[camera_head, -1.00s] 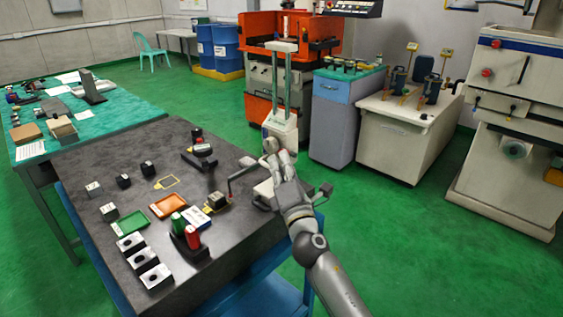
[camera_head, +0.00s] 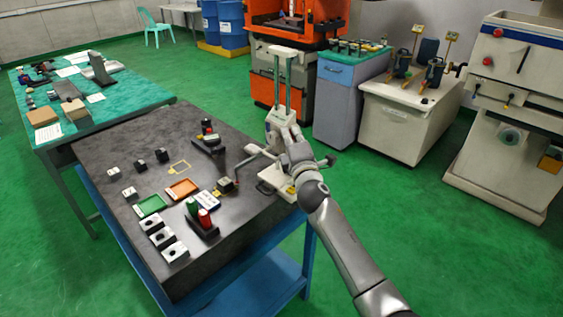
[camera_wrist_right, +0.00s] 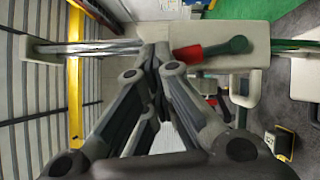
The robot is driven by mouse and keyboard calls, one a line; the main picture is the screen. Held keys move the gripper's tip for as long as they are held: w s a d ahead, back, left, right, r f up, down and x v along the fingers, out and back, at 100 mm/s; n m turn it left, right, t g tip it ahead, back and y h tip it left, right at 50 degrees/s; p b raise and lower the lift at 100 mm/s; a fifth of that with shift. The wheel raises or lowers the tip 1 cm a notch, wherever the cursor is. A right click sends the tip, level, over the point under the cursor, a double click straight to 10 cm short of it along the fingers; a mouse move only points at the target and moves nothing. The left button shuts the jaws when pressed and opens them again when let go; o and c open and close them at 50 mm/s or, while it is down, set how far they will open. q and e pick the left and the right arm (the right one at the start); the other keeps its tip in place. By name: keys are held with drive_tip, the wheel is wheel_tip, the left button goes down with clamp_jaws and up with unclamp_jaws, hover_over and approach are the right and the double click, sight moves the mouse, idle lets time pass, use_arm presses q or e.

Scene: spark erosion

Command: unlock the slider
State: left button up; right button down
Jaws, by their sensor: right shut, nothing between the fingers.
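In the right wrist view, the fingers of my right gripper (camera_wrist_right: 155,58) are shut and empty, close to the pale slider body (camera_wrist_right: 230,36). A lever or knob with a red part (camera_wrist_right: 188,53) and a green end (camera_wrist_right: 238,45) shows right of the fingertips. I cannot tell whether they touch it. My left gripper is out of view.
The dark table (camera_head: 120,151) holds an orange tray (camera_head: 182,189), a green tray (camera_head: 150,206), several small blocks, and red (camera_head: 204,219) and green cylinders. A blue cabinet (camera_head: 338,98) and a pale cabinet (camera_head: 408,125) stand behind. Green floor is free at the right.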

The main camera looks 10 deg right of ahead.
drive_tip(key=shift+w+d+r, duration=0.2)
drive_tip(key=shift+w+d, duration=0.05)
drive_tip(key=shift+w, duration=0.05)
idle(0.7)
